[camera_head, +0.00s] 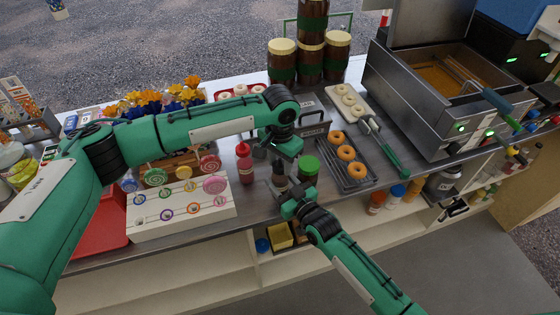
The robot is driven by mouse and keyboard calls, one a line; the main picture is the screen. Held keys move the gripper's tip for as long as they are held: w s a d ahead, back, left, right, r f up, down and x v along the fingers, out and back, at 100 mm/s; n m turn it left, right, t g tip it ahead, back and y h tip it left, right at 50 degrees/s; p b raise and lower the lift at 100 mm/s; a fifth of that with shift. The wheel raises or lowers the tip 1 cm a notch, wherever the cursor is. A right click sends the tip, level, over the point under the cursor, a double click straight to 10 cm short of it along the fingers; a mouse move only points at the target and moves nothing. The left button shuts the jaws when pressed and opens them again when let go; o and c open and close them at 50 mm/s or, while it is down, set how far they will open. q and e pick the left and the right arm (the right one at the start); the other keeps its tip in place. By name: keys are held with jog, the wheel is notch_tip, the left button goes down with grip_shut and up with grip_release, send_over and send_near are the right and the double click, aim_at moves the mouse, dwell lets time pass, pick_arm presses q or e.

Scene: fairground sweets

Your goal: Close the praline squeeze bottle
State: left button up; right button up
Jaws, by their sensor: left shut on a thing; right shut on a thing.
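The praline squeeze bottle appears to be the dark brown bottle (279,172) standing upright near the front of the steel counter, between my two grippers. My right gripper (284,190) reaches in from the front and is shut around its lower part. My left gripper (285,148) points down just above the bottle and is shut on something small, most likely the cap. The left gripper and its wrist hide the bottle's top, so I cannot tell whether the cap touches the neck.
A red squeeze bottle (244,162) stands close on the left and a green-capped jar (308,168) close on the right. A white lollipop stand (180,209) is further left. A rack of doughnuts (352,170) and a fryer (430,92) are to the right.

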pick_arm(q)
jog(key=m, duration=0.6)
jog(key=o, duration=1.1)
jog(key=shift+r, duration=2.25)
jog(key=shift+c, duration=0.4)
jog(key=shift+r+n, duration=1.7)
jog(key=shift+n, duration=0.4)
